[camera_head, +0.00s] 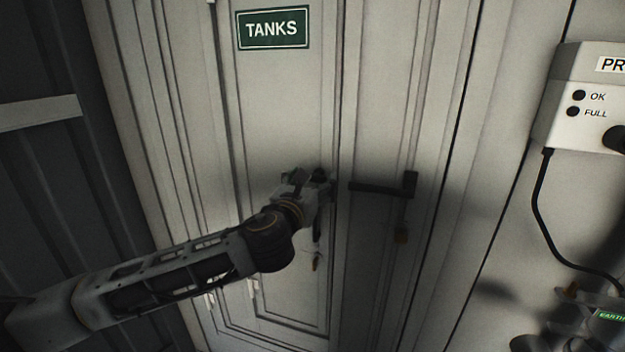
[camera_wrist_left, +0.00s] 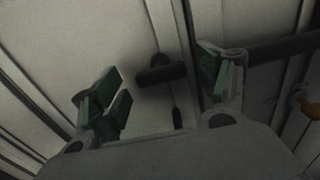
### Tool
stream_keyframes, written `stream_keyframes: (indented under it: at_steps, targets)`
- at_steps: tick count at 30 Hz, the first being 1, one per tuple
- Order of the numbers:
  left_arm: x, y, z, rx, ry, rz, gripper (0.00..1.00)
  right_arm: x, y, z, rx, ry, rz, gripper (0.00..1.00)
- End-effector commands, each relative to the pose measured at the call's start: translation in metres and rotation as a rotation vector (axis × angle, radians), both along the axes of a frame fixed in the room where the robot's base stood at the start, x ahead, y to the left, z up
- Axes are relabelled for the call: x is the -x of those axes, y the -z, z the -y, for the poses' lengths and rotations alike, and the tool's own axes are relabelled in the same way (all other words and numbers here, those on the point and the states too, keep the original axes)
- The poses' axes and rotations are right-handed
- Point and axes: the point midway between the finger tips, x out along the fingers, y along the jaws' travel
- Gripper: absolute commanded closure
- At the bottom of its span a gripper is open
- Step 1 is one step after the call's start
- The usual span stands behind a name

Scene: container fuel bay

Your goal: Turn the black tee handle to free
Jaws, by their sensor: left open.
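The black tee handle (camera_wrist_left: 160,72) shows in the left wrist view as a short dark crossbar on the pale door, in the gap between my left gripper's fingers. My left gripper (camera_wrist_left: 160,88) is open, with green pads on its fingers and nothing clamped between them. In the head view my left gripper (camera_head: 325,179) is close to the door's middle seam and hides most or all of the tee handle. I cannot tell whether a finger touches the handle.
A green TANKS sign (camera_head: 272,27) is above. A pale box (camera_head: 583,100) with a hanging black cable (camera_head: 538,205) is at right.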

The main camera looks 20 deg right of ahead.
Motion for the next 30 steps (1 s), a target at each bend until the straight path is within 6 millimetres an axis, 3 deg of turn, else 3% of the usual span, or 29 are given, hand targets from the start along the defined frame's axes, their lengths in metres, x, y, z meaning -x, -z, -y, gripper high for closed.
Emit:
stream_keyframes:
  at_steps: [13, 24, 30]
  targets:
    - [-0.0041, 0.0003, 0.0028, 0.000, 0.000, 0.000, 0.25, 0.0001, -0.0007, -0.0051, -0.005, 0.002, 0.000, 0.60]
    - [-0.0042, 0.0004, 0.0026, -0.001, -0.001, -0.001, 0.71, 0.0001, -0.0007, -0.0015, -0.002, 0.001, 0.000, 0.60]
    - [-0.0042, 0.0006, 0.0025, 0.006, -0.001, -0.005, 0.70, 0.0000, -0.0008, 0.0009, 0.001, 0.000, 0.000, 0.60]
